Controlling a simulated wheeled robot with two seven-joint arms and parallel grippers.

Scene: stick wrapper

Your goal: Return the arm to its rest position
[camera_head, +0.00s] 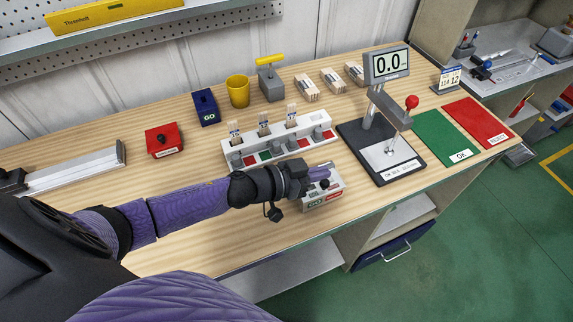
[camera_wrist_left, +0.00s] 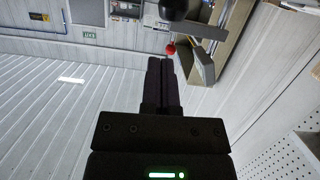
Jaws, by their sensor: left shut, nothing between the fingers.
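My left arm reaches in from the left in the head view, over the wooden workbench (camera_head: 190,240). My left gripper (camera_head: 322,174) is shut and empty, at the near side of the bench in front of the white rack. It is over a small grey box (camera_head: 325,196) with green and red labels and partly hides it; I cannot tell whether they touch. In the left wrist view the two dark fingers (camera_wrist_left: 161,75) lie together with nothing between them. My right gripper is not in view.
A white rack (camera_head: 288,148) with several upright sticks stands behind the gripper. To its right is a test stand (camera_head: 383,150) with a red-knobbed lever and a 0.0 display (camera_head: 387,64). A green mat (camera_head: 445,138) and red mat (camera_head: 477,122) lie further right. A red box (camera_head: 164,140) stands left.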

